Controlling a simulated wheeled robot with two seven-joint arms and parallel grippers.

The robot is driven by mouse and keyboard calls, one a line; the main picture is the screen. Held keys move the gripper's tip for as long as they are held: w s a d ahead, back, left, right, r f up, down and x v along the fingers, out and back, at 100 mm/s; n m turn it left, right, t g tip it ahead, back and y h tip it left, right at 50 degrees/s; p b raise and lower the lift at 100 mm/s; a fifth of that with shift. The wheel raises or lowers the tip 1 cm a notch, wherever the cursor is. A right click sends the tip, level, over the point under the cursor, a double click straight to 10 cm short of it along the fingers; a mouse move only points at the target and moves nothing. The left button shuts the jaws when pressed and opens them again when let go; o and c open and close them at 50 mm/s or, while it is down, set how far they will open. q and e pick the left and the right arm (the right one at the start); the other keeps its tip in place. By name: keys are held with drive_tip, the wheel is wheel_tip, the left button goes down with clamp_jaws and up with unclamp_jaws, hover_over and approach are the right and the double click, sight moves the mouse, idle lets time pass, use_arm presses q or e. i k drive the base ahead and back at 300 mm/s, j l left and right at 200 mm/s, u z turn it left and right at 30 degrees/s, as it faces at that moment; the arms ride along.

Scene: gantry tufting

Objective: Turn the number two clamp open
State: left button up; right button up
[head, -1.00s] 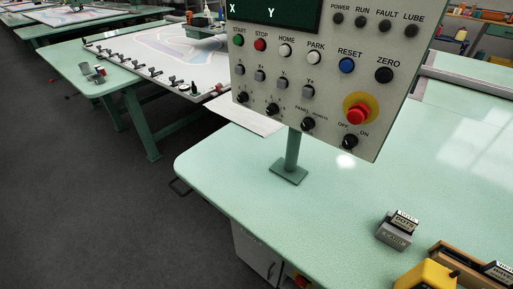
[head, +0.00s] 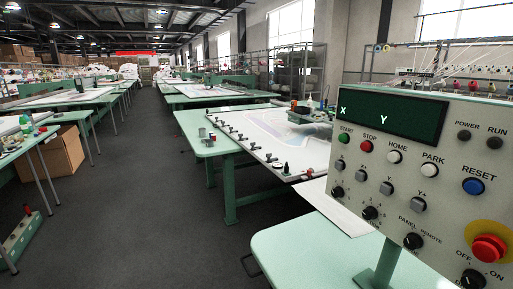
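A row of several small dark clamps (head: 241,138) runs along the near left edge of the white frame board (head: 262,125) on the green table in the middle distance. Their numbers are too small to read, so I cannot tell which is number two or whether any is open. A small red item (head: 308,171) sits near the board's front corner. Neither of my grippers is in view.
A control panel (head: 405,150) with a dark display, buttons and a red stop knob (head: 489,248) stands close at right on a green table (head: 310,246). Dark floor (head: 150,200) lies open at left. A cardboard box (head: 60,152) sits beside the left table.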

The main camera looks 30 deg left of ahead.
sight(252, 143)
drive_tip(key=i+j, duration=0.1)
drive_tip(key=j, duration=0.3)
drive_tip(key=i+j+z, duration=0.1)
drive_tip(key=j, duration=0.35)
drive_tip(key=i+j, duration=0.1)
drive_tip(key=j, duration=0.3)
drive_tip(key=z, duration=0.05)
